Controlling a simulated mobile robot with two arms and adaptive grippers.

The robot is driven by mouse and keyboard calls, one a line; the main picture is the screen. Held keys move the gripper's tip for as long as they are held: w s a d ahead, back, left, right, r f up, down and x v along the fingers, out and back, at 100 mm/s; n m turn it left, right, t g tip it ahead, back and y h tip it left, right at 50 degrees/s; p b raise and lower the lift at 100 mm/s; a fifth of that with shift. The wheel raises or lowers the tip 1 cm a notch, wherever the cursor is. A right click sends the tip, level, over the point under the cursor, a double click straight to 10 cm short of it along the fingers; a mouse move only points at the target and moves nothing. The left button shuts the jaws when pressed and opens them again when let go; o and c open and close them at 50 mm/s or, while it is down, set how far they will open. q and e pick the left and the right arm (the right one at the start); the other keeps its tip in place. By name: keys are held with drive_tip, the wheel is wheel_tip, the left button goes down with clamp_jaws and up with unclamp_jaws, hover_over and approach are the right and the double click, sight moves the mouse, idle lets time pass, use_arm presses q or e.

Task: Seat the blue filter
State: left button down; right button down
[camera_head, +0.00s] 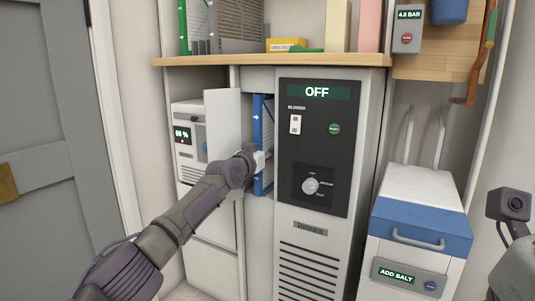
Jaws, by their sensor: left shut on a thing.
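The blue filter (268,135) is a thin upright panel with a blue frame and white arrows. It stands at the opening in the left side of the tall blower cabinet (316,220), beside an open light-grey door (222,130). How deep it sits in the slot I cannot tell. My left gripper (260,160) is shut on the blue filter at its front edge, with the wrist hiding part of it. The blower's display reads OFF, and its knob (310,186) sits below. My right gripper is not in view; only part of my right arm shows at the right edge.
A wooden shelf (350,60) above holds a green-framed panel (184,28), a grey one and a yellow box (287,45). A white unit (188,150) reading 68 % stands left. A blue-banded salt bin (420,226) reads ADD SALT at right.

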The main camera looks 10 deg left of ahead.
use_arm(q)
drive_tip(key=shift+r, duration=0.1)
drive_tip(key=c, duration=1)
unclamp_jaws()
drive_tip(key=shift+s, duration=0.15)
